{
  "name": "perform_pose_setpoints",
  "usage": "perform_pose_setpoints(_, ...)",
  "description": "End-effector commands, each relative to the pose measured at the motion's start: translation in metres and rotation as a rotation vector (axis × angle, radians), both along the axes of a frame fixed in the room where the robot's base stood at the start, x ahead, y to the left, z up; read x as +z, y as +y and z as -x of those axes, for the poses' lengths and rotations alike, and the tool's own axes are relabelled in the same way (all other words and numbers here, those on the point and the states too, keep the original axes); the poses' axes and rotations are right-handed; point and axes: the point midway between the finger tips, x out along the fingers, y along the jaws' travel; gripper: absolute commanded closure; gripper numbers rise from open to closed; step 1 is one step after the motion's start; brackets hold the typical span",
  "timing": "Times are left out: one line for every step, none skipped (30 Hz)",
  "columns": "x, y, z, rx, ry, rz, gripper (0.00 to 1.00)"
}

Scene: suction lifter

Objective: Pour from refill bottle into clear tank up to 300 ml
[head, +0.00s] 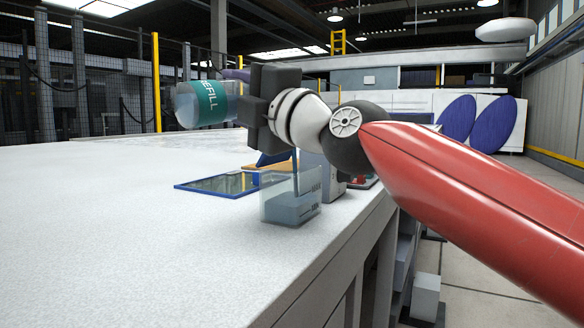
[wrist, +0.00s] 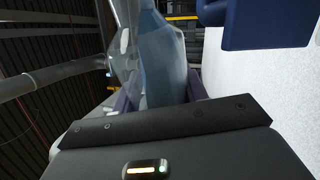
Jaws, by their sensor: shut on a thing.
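The refill bottle (head: 204,104) is clear with a teal label reading "REFILL". It lies nearly on its side, held in the air above the white table. My gripper (head: 240,98) is shut on it; the dark gripper body hides the bottle's right part in the head view. In the wrist view the bottle (wrist: 160,60) stands between the two finger ends, with bluish liquid inside. The clear tank (head: 290,203) stands on the table below and right of the bottle, with dark level marks and some bluish liquid in its lower part. The marks are too small to read.
A blue-edged flat tray (head: 215,186) lies behind and left of the tank. A grey box-shaped thing (head: 320,178) stands just behind the tank. The table's right edge is close to the tank. The table's left side is clear.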

Motion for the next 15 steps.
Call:
perform_pose_setpoints(0.0010,-0.0002,0.0001,0.000,0.001,-0.003,0.89)
perform_pose_setpoints(0.0012,-0.0002,0.0001,-0.001,0.002,-0.004,0.89)
perform_pose_setpoints(0.0014,-0.0002,0.0002,0.000,0.003,-0.005,0.89)
perform_pose_setpoints(0.0015,-0.0002,0.0001,-0.001,0.005,-0.007,0.89)
perform_pose_setpoints(0.0016,-0.0001,0.0002,0.000,0.005,-0.008,0.89)
perform_pose_setpoints(0.0018,-0.0002,0.0002,-0.001,0.007,-0.009,0.89)
perform_pose_setpoints(0.0020,-0.0002,0.0002,0.000,0.008,-0.011,0.89)
perform_pose_setpoints(0.0021,-0.0002,0.0002,-0.001,0.009,-0.012,0.89)
perform_pose_setpoints(0.0022,-0.0001,0.0001,-0.001,0.010,-0.013,0.89)
perform_pose_setpoints(0.0024,-0.0001,0.0002,0.000,0.012,-0.015,0.89)
perform_pose_setpoints(0.0026,-0.0001,0.0001,0.000,0.013,-0.016,0.89)
perform_pose_setpoints(0.0028,-0.0002,0.0001,0.000,0.014,-0.018,0.89)
perform_pose_setpoints(0.0029,-0.0002,0.0000,0.000,0.016,-0.019,0.89)
perform_pose_setpoints(0.0031,-0.0002,0.0001,0.000,0.017,-0.021,0.89)
perform_pose_setpoints(0.0033,-0.0001,0.0001,0.000,0.018,-0.023,0.89)
